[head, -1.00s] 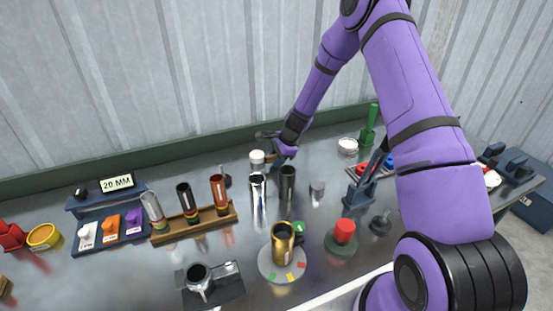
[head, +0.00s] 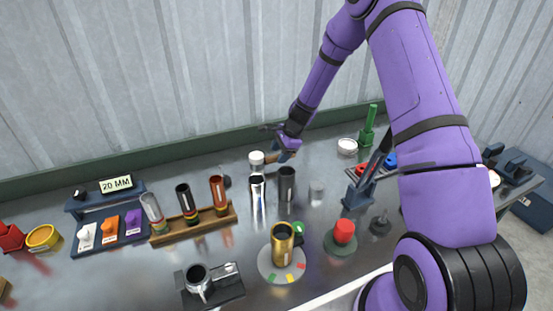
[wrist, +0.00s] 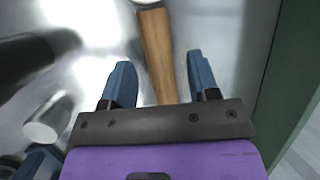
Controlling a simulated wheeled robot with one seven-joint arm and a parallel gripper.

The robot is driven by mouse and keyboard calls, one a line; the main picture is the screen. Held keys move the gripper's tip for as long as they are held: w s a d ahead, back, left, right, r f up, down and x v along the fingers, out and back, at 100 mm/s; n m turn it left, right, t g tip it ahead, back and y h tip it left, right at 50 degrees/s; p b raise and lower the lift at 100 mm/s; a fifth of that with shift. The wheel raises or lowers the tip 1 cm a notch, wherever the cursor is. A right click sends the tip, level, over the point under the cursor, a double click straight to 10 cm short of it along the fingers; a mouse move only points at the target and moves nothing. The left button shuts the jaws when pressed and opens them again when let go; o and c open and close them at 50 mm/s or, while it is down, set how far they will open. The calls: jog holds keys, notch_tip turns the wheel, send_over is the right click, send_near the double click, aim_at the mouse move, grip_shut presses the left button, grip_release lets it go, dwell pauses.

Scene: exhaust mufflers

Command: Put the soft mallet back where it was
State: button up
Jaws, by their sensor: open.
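The soft mallet lies on the bench near the back, with its white-faced head (head: 256,159) to the left and its wooden handle (head: 284,156) to the right. In the wrist view the wooden handle (wrist: 158,50) runs up the picture between my fingers, and its head is mostly cut off at the top edge. My gripper (head: 287,147) is just above the handle at the back of the bench. In the wrist view its two blue fingers (wrist: 162,80) are spread wide, one on each side of the handle, with clear gaps. The handle's near end is hidden by the gripper body.
Upright silver (head: 257,190) and dark (head: 287,184) tubes stand just in front of the mallet. A wooden rack (head: 194,226) with several tubes is at the left. A gold canister (head: 283,243) stands on a round plate in front. The wall edge (head: 150,160) runs close behind.

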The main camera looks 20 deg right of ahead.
jog(key=v, duration=0.9)
jog(key=s+a+r+n+t+h, duration=0.1)
jog(key=s+a+r+n, duration=0.3)
jog(key=s+r, duration=0.6)
jog(key=s+a+r+n+h, duration=0.1)
jog(key=s+r+n, duration=0.45)
jog(key=r, duration=0.85)
jog(key=s+r+n+t+h, duration=0.1)
jog(key=s+r+n, duration=0.2)
jog(key=s, duration=0.9)
jog(key=s+r+n+h, duration=0.1)
jog(key=s+r+n, duration=0.2)
jog(key=s, duration=0.9)
jog(key=shift+r+n+t, duration=0.25)
jog(key=shift+n+t, duration=0.15)
jog(key=shift+n, duration=0.65)
